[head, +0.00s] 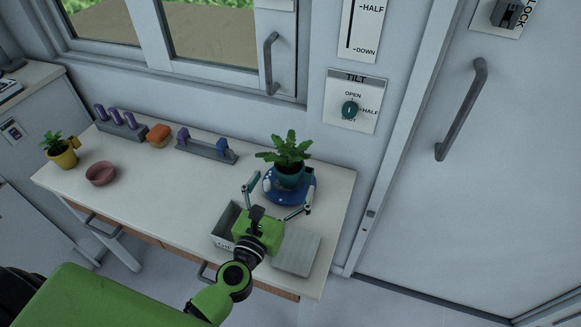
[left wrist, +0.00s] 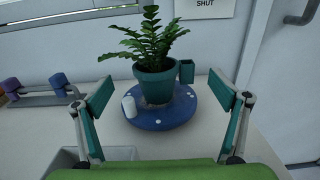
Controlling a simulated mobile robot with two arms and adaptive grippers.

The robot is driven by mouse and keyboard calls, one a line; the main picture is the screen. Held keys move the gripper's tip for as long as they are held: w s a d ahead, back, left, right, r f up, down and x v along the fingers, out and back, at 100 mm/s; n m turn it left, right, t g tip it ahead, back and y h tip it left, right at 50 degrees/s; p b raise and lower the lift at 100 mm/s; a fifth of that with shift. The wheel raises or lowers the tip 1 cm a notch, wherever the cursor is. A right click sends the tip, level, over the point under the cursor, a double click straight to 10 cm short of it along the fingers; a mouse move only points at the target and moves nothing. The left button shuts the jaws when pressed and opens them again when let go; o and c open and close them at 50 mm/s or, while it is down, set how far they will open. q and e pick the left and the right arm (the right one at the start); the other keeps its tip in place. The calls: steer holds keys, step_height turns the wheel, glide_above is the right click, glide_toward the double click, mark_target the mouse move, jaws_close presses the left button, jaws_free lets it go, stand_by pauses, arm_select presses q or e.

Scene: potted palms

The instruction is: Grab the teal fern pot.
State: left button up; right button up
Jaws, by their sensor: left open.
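The teal fern pot (head: 289,176) stands upright on a round blue base (head: 308,196) at the right end of the white table, with a green fern (head: 286,149) in it. In the left wrist view the teal pot (left wrist: 156,84) sits ahead and between my fingers, on the blue disc (left wrist: 160,121). A small teal box-shaped part shows at its right side, and a white cylinder (left wrist: 129,106) stands on the disc in front. My left gripper (head: 279,198) is open and empty, its fingers spread on the near side of the pot, apart from it. My right gripper is out of view.
A grey bin (head: 226,222) and a flat grey slab (head: 297,252) lie near the table's front edge. Purple pegs in racks (head: 206,150), an orange block (head: 159,135), a pink bowl (head: 101,174) and a yellow potted plant (head: 65,156) stand to the left. The wall is close behind.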

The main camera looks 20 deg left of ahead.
mark_target(293, 166)
arm_select(q)
steer(key=shift+w, duration=1.1)
steer(key=shift+w+d, duration=0.1)
steer(key=shift+w, duration=0.35)
steer(key=w, duration=0.1)
steer(key=w+p, duration=0.1)
steer(key=w, duration=0.1)
steer(key=shift+w+d, duration=0.2)
steer(key=shift+w, duration=0.05)
steer(key=shift+w+f, duration=0.1)
steer(key=shift+w, duration=0.45)
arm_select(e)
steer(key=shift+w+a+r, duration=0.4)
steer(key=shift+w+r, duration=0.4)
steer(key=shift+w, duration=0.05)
arm_select(q)
steer(key=c, duration=1.2)
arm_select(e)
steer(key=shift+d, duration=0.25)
